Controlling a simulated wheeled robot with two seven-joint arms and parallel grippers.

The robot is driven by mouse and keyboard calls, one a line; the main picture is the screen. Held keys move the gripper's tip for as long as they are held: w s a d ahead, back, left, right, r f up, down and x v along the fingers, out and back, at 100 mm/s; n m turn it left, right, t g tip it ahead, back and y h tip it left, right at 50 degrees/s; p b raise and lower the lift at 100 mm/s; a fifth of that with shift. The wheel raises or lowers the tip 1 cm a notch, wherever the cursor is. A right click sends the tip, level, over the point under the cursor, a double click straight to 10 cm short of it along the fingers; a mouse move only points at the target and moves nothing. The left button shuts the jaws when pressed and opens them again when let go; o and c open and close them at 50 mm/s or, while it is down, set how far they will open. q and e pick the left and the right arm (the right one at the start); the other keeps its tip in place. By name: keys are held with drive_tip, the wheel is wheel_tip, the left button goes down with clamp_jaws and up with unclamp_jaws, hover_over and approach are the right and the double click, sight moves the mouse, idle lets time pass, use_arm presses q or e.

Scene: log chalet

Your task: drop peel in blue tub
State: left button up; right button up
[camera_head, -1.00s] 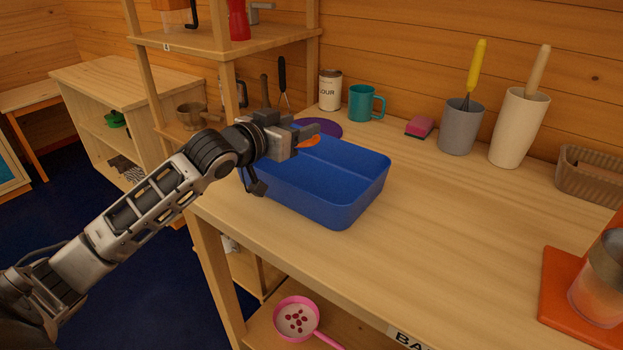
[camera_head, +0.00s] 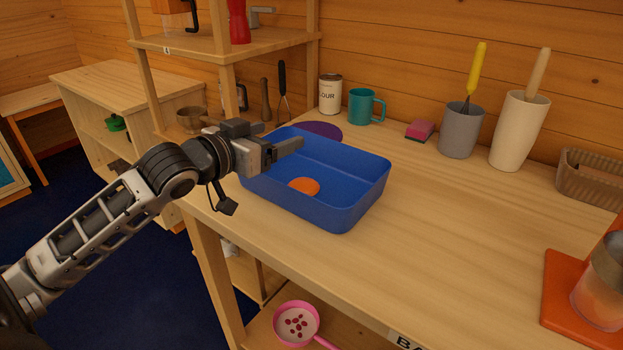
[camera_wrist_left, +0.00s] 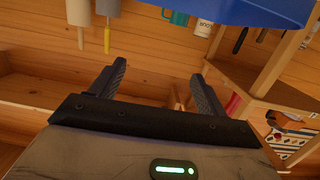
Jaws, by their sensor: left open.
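The orange peel (camera_head: 304,186) lies inside the blue tub (camera_head: 345,212), on its floor near the left side. The tub stands on the wooden counter; its edge also shows at the top of the left wrist view (camera_wrist_left: 245,12). My left gripper (camera_head: 293,146) is over the tub's left rear rim, apart from the peel. In the left wrist view its two fingers (camera_wrist_left: 155,85) are spread with nothing between them. My right gripper is not in view.
A purple plate (camera_head: 321,130) sits behind the tub. A teal mug (camera_head: 362,106), flour canister (camera_head: 330,95), pink sponge (camera_head: 420,130) and grey utensil holder (camera_head: 461,128) stand along the wall.

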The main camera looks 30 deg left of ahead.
use_arm(q)
drive_tip(key=s+r, duration=0.1)
drive_tip(key=s, duration=0.8)
drive_tip(key=shift+a+r, duration=0.2)
drive_tip(key=shift+a, duration=0.25)
drive_tip(key=shift+s, duration=0.1)
